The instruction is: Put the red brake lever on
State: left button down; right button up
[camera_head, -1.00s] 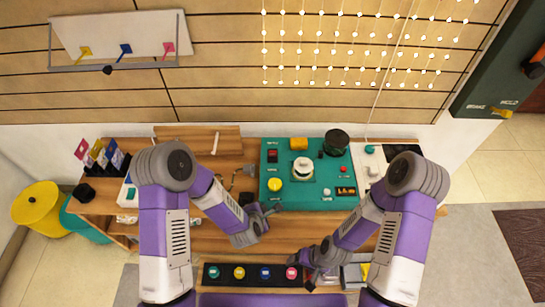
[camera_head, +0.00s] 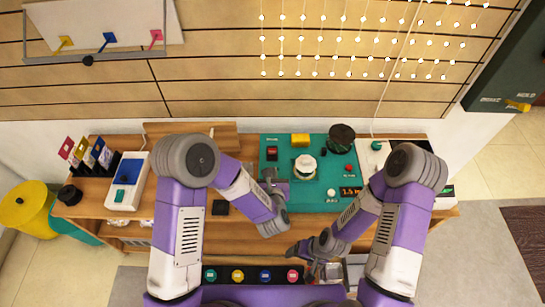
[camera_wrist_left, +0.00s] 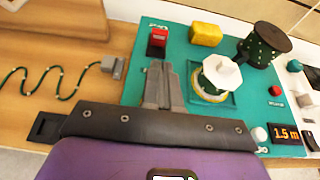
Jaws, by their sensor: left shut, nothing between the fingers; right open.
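A small red piece on a dark base (camera_head: 272,153) sits at the upper left of the teal board (camera_head: 315,200). It looks like the red lever. The left wrist view shows it just beyond my fingertips, to the left (camera_wrist_left: 158,37). My left gripper (camera_head: 268,178) is shut and empty over the board's left part, apart from the red piece. Its closed fingers also show in the left wrist view (camera_wrist_left: 160,68). They hide the lower-left part of the board. My right gripper (camera_head: 301,262) is open and empty near the desk's front edge.
The board also carries a yellow block (camera_head: 300,140), a white knob (camera_head: 304,165), a dark green cylinder (camera_head: 341,138), a small red button (camera_head: 348,168), a white ball (camera_head: 331,192) and a display (camera_head: 349,191). A coiled green cable (camera_wrist_left: 40,80) lies left of the board.

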aim_at(273, 151)
pick_arm(q)
jog(key=b+x, duration=0.1)
jog(key=x, duration=0.9)
dwell(0.4)
jog(key=shift+w+r+g+p, duration=0.2)
jog(key=shift+r+g+p, duration=0.1)
jog(key=shift+g, duration=0.1)
jog(key=shift+w, duration=0.1)
